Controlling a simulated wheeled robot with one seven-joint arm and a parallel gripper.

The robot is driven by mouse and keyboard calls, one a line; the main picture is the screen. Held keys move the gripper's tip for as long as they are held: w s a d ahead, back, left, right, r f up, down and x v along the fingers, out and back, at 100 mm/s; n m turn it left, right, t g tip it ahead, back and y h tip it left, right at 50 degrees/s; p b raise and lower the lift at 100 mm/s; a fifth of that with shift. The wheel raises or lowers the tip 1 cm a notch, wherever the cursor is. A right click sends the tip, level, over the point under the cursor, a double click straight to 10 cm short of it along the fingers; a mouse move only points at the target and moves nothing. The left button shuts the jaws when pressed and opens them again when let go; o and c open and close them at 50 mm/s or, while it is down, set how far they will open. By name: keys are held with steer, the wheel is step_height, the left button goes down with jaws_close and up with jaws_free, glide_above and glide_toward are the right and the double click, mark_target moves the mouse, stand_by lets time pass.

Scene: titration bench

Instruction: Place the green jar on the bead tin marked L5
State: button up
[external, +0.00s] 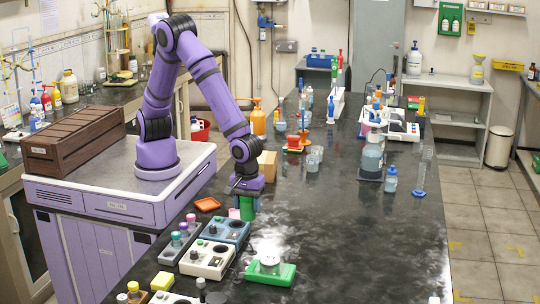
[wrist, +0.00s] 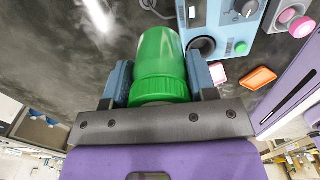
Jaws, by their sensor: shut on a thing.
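The green jar (external: 247,209) is upright between the fingers of my gripper (external: 245,194), just behind the blue bench device. In the wrist view the jar (wrist: 159,62) fills the space between the two blue-grey fingers of my gripper (wrist: 159,88), which are shut on its sides. Its ribbed lid-like end faces the wrist camera. I cannot tell whether its base touches the bench. I can read no L5 mark in either view, so I cannot tell which thing is the bead tin.
A blue device (external: 224,234), a cream device (external: 207,258) and a green-based device (external: 270,268) stand at the front. An orange dish (external: 208,204) lies left of the jar. A tan box (external: 267,165) stands behind my gripper.

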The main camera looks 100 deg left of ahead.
steer(key=s+d+m, duration=0.1)
steer(key=s+d, duration=0.2)
steer(key=d, duration=0.1)
glide_above(270, 259)
steer(key=shift+f, duration=2.45)
steer(key=shift+f, duration=0.1)
steer(key=o, duration=0.9)
